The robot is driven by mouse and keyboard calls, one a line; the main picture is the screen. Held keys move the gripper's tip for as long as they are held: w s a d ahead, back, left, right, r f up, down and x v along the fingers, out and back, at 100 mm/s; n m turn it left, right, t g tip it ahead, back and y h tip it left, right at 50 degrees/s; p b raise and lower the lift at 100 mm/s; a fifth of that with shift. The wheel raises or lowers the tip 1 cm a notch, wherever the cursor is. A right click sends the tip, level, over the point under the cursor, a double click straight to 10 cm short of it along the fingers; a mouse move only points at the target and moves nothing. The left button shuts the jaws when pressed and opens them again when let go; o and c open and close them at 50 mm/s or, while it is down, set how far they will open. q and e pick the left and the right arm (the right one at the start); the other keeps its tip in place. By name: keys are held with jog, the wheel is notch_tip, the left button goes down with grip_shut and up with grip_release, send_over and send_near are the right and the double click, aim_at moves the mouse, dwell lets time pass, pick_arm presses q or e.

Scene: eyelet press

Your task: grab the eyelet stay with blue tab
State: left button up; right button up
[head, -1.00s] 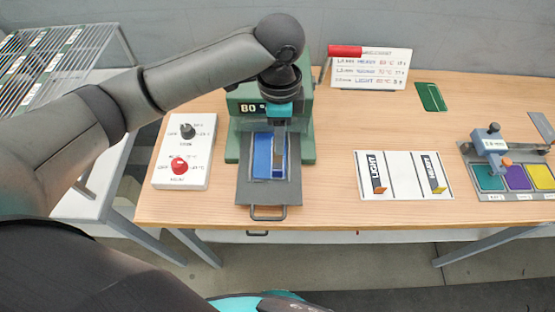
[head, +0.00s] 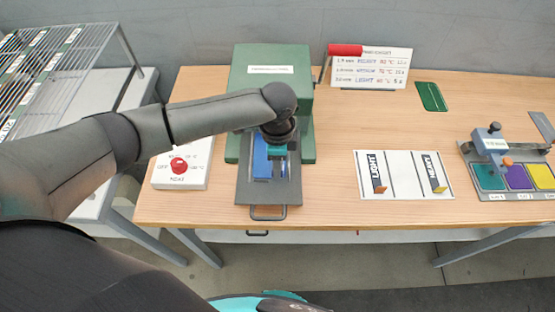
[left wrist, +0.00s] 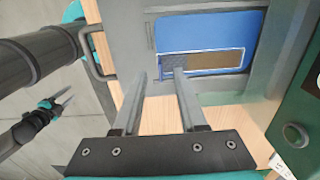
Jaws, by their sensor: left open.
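The press tray (head: 287,190) holds a blue piece (head: 262,165). In the left wrist view it is a blue plate (left wrist: 210,27) with a slot. A strip (left wrist: 217,61) lies in the slot, brown with a blue end on the left; I take it for the eyelet stay. My left gripper (head: 279,166) is over the tray, open and empty. In the left wrist view its fingertips (left wrist: 160,74) are at the near edge of the blue plate, near the strip's blue end. Contact cannot be told. My right gripper (left wrist: 64,97) shows small at the left, fingers apart.
The green press (head: 272,85) stands behind the tray. A control box (head: 182,172) with a red knob is at the left, partly under my arm. The table between tray and board is clear.

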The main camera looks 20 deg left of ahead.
pick_arm(q)
jog(key=shift+f, duration=1.1)
grip_shut()
